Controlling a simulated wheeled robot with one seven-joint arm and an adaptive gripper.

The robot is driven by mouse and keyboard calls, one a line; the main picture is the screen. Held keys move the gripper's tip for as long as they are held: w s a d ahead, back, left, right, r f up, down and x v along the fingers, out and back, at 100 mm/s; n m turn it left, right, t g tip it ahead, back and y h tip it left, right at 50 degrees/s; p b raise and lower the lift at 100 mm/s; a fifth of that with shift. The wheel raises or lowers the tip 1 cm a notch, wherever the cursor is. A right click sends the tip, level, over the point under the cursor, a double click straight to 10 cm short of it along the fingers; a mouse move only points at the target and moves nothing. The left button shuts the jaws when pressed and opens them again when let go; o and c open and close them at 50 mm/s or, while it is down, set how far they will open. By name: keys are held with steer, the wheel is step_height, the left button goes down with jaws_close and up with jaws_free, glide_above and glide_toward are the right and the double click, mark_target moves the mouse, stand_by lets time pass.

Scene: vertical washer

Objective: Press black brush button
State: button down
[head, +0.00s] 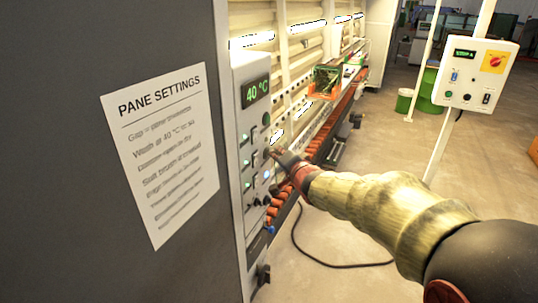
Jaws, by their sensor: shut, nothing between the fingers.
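A narrow grey control panel (247,205) stands upright at the left of centre, with a lit green "40 °C" display (255,90) at its top. Below the display are a dark round button (267,118), small switches with green lights, and dark knobs (262,200) lower down. Labels are too small to read, so I cannot tell which control is the black brush button. My gripper (276,154) is shut and empty, its tips in front of the panel's right side at mid height. I cannot tell whether they touch it. My gripper and wrist may hide some controls.
A "PANE SETTINGS" sheet (160,150) hangs on the dark cabinet wall at left. The roller conveyor (330,125) runs back behind my gripper. A second control box (477,75) is on a white post at right.

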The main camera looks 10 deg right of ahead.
steer(key=shift+s+d+p, duration=0.5)
steer(key=shift+d+p, duration=0.15)
steer(key=shift+p, duration=0.1)
steer(key=s+d+p, duration=0.1)
steer(key=d, duration=0.1)
steer(key=s+d+p, duration=0.2)
steer(key=shift+p, duration=0.3)
stand_by(0.7)
